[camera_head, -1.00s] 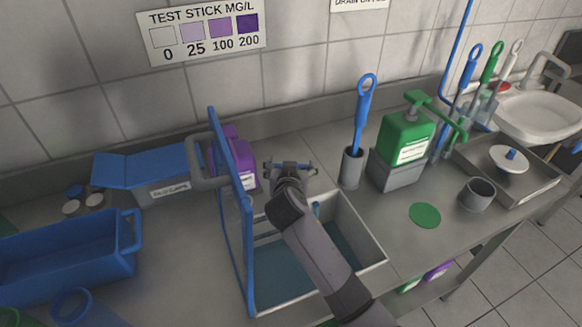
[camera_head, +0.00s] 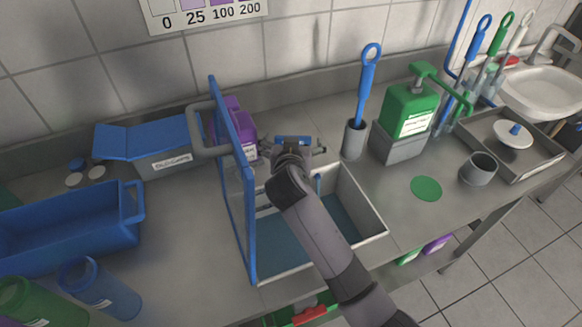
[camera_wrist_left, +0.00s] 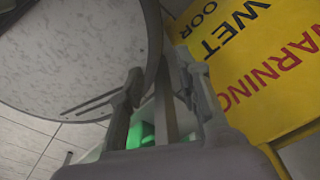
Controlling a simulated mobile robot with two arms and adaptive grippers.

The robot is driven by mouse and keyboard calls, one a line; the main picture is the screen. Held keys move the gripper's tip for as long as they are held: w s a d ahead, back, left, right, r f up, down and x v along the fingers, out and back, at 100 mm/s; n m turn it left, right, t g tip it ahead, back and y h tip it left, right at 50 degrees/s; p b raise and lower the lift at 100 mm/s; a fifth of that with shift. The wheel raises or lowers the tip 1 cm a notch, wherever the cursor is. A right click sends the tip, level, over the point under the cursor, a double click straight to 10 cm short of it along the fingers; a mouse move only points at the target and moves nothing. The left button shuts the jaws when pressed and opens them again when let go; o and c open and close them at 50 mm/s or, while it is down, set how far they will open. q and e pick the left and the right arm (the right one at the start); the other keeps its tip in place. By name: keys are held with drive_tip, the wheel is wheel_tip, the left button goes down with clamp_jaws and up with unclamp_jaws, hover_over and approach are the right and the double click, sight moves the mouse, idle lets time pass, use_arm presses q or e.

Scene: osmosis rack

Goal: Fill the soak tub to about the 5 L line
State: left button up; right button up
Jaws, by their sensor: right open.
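The pale open basin (camera_head: 370,236), which looks like the soak tub, stands mid-counter with a bluish floor. I cannot read a 5 L line or tell a water level. A blue-framed panel (camera_head: 243,200) with a grey handle (camera_head: 203,130) stands upright along its left side. My right gripper (camera_head: 293,145) is open above the tub's far edge, in front of a small blue part (camera_head: 292,140) that I cannot identify. My right forearm hides part of the tub. My left gripper (camera_wrist_left: 160,80) shows only in the left wrist view, fingers apart, away from the tub.
A purple bottle (camera_head: 240,135) stands behind the panel. A blue brush in a holder (camera_head: 354,140) and a green pump bottle (camera_head: 408,110) stand right of the tub. A blue bin (camera_head: 70,225) is at left. A yellow warning sign (camera_wrist_left: 255,60) is near my left gripper.

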drive_tip(key=s, duration=1.2)
drive_tip(key=shift+a, duration=0.2)
idle(6.6)
